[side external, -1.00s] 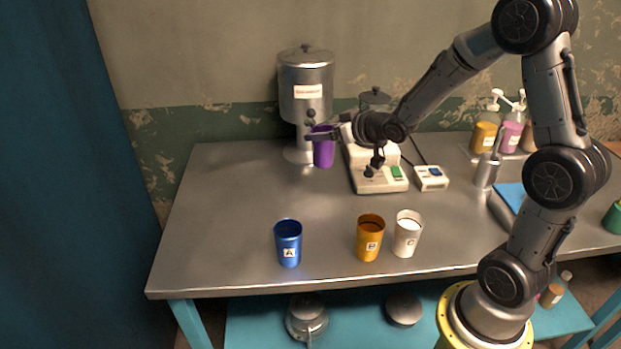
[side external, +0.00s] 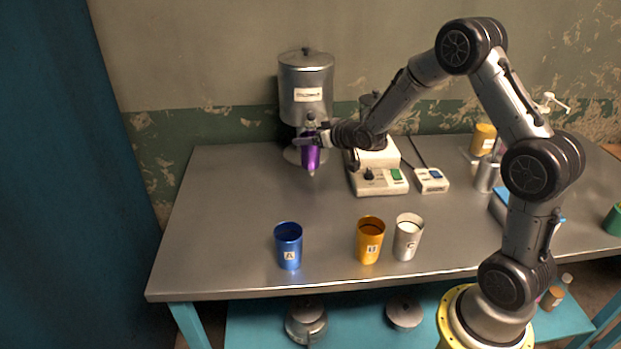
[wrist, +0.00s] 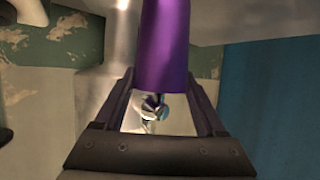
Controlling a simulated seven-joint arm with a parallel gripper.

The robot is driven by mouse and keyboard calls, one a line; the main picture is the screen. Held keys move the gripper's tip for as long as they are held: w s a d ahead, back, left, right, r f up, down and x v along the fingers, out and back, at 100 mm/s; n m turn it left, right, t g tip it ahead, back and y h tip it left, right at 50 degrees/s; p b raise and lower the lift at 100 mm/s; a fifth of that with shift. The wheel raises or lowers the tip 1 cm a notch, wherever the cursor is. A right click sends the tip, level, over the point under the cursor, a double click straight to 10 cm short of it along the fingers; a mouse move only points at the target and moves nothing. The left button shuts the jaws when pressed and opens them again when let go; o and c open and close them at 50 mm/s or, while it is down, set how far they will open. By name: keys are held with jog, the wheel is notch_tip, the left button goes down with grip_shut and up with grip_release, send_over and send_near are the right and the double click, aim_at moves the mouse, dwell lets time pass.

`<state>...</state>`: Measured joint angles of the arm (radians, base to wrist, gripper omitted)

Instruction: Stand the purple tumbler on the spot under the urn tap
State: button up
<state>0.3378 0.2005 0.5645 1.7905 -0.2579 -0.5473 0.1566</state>
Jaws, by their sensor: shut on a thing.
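The purple tumbler (side external: 311,157) is in front of the steel urn (side external: 306,92) at the back of the table, by the urn tap (side external: 310,118). My gripper (side external: 308,139) is shut on the tumbler from the right. In the wrist view the purple tumbler (wrist: 164,45) fills the top middle, and my gripper's fingers (wrist: 160,105) flank it. A shiny metal part (wrist: 153,106), which looks like the tap, shows between the fingers. The spot under the tap is hidden behind the tumbler and gripper. I cannot tell whether the tumbler's base touches anything.
A white machine (side external: 378,175) stands just right of the urn under my arm, with a small switch box (side external: 431,180) beside it. Blue (side external: 289,247), orange (side external: 369,242) and white (side external: 408,238) cups stand near the front edge. The table's left part is clear.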

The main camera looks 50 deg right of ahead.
aim_at(316, 153)
jog(key=shift+f, duration=2.45)
jog(key=shift+f, duration=0.1)
jog(key=o, duration=1.5)
